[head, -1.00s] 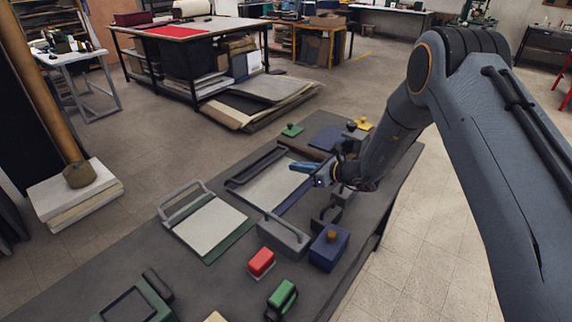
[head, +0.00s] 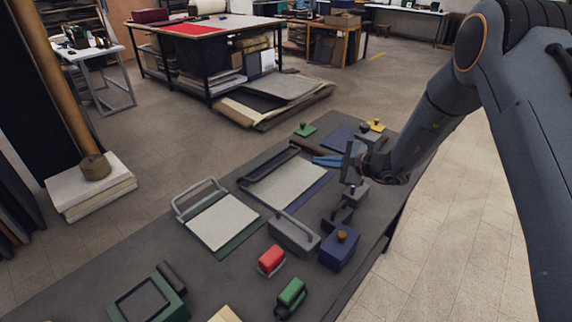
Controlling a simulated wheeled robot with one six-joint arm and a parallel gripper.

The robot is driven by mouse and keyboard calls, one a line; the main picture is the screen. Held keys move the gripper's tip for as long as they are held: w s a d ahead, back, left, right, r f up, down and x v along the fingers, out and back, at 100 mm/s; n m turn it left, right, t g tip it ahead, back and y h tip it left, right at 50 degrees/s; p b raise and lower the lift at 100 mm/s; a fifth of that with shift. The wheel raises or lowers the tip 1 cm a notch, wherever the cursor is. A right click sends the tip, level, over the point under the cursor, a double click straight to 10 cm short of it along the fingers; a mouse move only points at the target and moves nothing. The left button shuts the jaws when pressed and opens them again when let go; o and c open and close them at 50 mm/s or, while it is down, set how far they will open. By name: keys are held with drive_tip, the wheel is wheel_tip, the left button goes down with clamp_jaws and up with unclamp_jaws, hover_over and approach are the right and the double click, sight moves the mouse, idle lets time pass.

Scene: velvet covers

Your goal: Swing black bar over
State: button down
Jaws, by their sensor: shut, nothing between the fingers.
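The black bar (head: 268,162) lies along the far left long edge of a blue-edged board with a pale sheet (head: 285,182), low on the dark bench. A similar grey bar (head: 196,196) stands raised at the back of a green board with a pale sheet (head: 223,220), to the left.
The dark bench (head: 165,240) also holds a grey block with a handle (head: 294,233), a blue box with a brown knob (head: 340,249), a red block (head: 271,260) and a green block (head: 291,292). Green (head: 305,129) and yellow (head: 375,125) knobbed pieces stand at the far end.

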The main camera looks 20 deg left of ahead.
drive_tip(key=a+n+b, duration=0.3)
drive_tip(key=a+n, duration=0.1)
drive_tip(key=n, duration=0.7)
drive_tip(key=n+b, duration=0.1)
drive_tip(key=n, duration=1.5)
hover_over(280, 164)
drive_tip(key=a, duration=0.2)
wheel_tip(280, 164, down, 4)
drive_tip(key=shift+d+f+h+p, duration=0.4)
drive_tip(key=shift+d+f+p, duration=0.4)
drive_tip(key=shift+d+p, duration=0.1)
drive_tip(key=shift+d+f, duration=0.3)
drive_tip(key=shift+f, duration=0.15)
drive_tip(key=shift+s+d+f+b, duration=0.15)
drive_tip(key=shift+d+f+b, duration=0.55)
drive_tip(key=shift+f, duration=0.2)
drive_tip(key=shift+a+r, duration=0.1)
